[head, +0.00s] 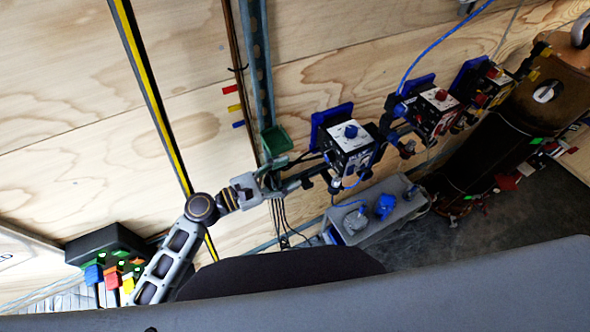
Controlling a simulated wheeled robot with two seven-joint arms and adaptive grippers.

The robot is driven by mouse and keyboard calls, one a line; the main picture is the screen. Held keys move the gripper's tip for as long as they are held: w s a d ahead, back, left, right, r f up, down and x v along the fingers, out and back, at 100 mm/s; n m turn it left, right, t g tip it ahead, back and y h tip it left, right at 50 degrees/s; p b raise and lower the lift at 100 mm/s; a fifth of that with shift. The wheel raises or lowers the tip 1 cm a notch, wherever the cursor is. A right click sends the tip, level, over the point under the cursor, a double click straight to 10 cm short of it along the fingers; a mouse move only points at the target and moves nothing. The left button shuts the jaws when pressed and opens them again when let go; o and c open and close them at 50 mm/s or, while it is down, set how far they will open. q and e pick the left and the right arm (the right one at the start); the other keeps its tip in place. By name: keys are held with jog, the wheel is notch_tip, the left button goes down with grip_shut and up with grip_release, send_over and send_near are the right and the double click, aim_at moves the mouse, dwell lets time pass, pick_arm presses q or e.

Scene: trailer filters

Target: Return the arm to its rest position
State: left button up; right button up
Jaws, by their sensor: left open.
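My left arm (170,262) comes in from the lower left and reaches up and right toward the plywood wall. My left gripper (312,171) is at its end, open, just left of a black-and-white box with a blue knob (346,137). The fingers overlap the box's lower left edge in the picture, and I cannot tell whether they touch it. Nothing is clearly held between the fingers. My right gripper is not in view.
A second box with a red knob (440,98) sits further right on the plywood wall (70,110). A grey case with blue fittings (376,212) is below. Blue hoses and black cables run nearby.

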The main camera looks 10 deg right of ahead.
pick_arm(q)
jog(key=shift+s+a, duration=0.1)
jog(key=shift+a, duration=0.2)
dwell(0.5)
